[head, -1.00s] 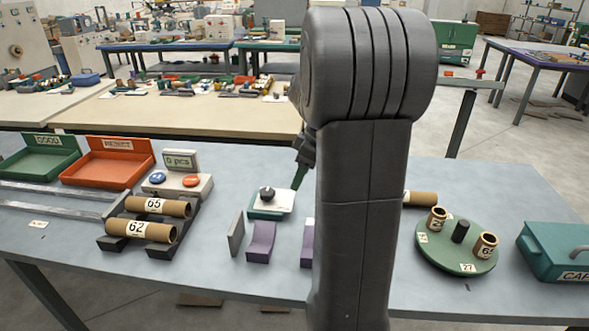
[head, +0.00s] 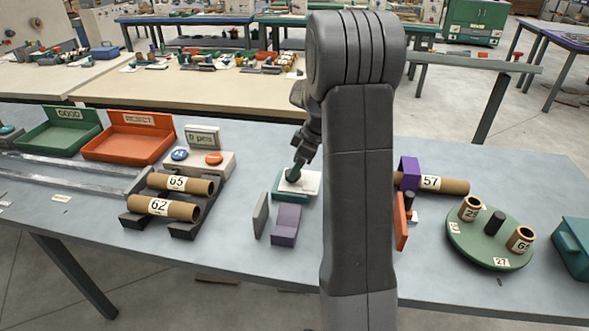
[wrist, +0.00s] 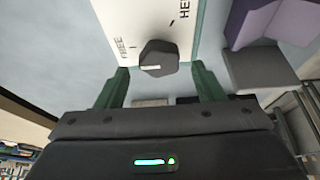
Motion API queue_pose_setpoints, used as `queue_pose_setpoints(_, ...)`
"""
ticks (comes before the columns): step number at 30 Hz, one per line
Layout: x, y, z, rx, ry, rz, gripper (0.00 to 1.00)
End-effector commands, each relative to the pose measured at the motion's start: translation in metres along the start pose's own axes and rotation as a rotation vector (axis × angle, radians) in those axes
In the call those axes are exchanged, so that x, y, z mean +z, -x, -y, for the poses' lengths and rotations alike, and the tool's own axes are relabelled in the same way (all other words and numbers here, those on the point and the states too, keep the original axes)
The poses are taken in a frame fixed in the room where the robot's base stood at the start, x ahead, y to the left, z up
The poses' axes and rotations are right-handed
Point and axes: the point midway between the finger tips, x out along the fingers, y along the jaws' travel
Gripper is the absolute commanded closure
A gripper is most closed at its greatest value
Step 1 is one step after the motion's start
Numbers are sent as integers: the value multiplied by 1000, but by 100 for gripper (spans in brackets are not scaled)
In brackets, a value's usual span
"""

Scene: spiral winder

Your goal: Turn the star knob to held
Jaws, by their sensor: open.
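The star knob (wrist: 158,58) is a dark grey, faceted knob with a small white mark on its near edge in the wrist view. It sits on a white plate (wrist: 120,20) lettered FREE on the left and HE... on the right, the rest cut off. The gripper (head: 295,175) comes down over the knob in the head view.
A purple block (head: 286,226) and a grey upright plate (head: 261,215) stand just in front of the base. Tubes on a rack (head: 176,230) lie to the left.

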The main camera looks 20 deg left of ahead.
Motion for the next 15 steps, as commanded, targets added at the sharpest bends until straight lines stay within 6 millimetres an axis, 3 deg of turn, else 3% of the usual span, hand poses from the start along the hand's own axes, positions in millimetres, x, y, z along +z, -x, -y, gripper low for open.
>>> queue_pose_setpoints(6,0,-19,0,0,0,1,38)
queue_pose_setpoints(15,0,-21,0,1,0,1,38)
